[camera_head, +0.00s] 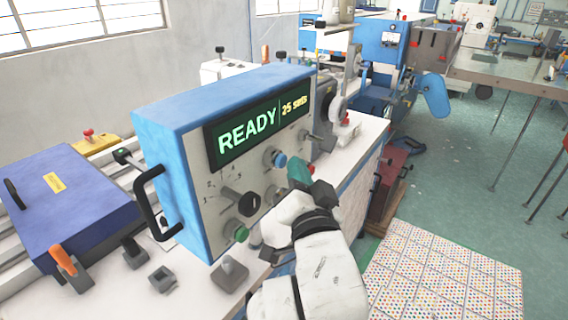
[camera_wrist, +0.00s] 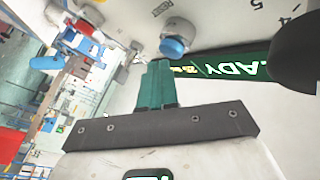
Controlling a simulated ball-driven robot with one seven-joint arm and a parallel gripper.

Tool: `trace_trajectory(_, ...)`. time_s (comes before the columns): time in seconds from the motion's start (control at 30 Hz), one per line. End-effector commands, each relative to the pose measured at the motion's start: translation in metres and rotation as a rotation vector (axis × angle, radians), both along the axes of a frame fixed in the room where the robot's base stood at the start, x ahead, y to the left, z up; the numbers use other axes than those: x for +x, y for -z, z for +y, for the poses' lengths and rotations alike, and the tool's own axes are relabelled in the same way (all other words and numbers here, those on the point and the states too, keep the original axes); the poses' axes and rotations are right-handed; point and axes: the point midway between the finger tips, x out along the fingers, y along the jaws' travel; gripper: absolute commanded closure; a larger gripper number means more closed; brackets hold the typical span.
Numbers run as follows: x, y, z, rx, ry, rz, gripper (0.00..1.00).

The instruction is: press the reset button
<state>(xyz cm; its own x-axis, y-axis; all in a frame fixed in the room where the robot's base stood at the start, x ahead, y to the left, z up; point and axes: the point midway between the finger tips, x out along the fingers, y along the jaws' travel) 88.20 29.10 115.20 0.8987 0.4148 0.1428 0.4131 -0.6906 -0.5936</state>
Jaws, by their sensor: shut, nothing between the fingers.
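A blue control box (camera_head: 170,150) has a grey front panel with a lit screen (camera_head: 258,118) reading "READY" and "25 sets". A blue button (camera_head: 275,158) sits under the screen, and a green button (camera_head: 237,232) is low on the panel. I cannot read a label that tells which is reset. My gripper (camera_head: 299,172) is shut and empty, its teal fingertips close to the panel, to the right of the blue button. In the wrist view the shut fingertips (camera_wrist: 156,72) point at the panel just beside the blue button (camera_wrist: 172,47). I cannot tell whether they touch anything.
A black knob (camera_head: 248,203) and a small lever (camera_head: 312,136) stick out from the panel. A black handle (camera_head: 150,203) is on the box's left edge. A purple-blue case (camera_head: 65,205) lies on the white bench to the left. Open floor lies to the right.

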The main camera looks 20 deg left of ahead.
Motion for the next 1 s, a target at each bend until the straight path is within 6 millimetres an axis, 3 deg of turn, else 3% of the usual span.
trace_trajectory(1.0,0.0025,-0.0003,0.0081,0.001,-0.002,-0.001,1.0)
